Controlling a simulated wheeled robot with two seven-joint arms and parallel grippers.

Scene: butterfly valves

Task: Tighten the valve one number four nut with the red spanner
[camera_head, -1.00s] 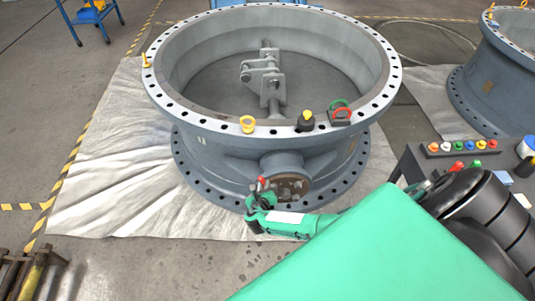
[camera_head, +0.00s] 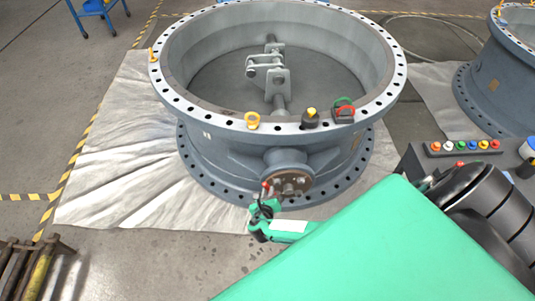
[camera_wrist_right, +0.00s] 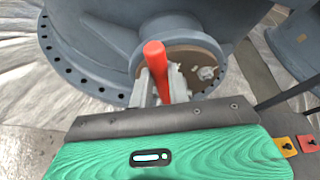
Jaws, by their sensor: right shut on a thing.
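Valve one (camera_head: 205,155) is the large grey ring body standing on the sheet in the head view. Its round brown side cover (camera_head: 297,182) faces me and carries several nuts; I cannot read any numbers on them. In the right wrist view the cover (camera_wrist_right: 185,58) shows with bolts (camera_wrist_right: 206,73) at its right. My right gripper (camera_head: 266,192) is at the cover's left side, shut on the red spanner (camera_wrist_right: 156,62). The spanner's red handle points up toward the wrist camera; its far end is hidden, so I cannot tell whether it sits on a nut. My left gripper is not in view.
A yellow ring (camera_head: 252,120), a yellow-topped black piece (camera_head: 310,117) and red and green shackles (camera_head: 344,109) sit on the valve's top rim. A dark table with a row of coloured pieces (camera_head: 464,147) stands at the right. A second valve (camera_head: 497,85) stands behind it.

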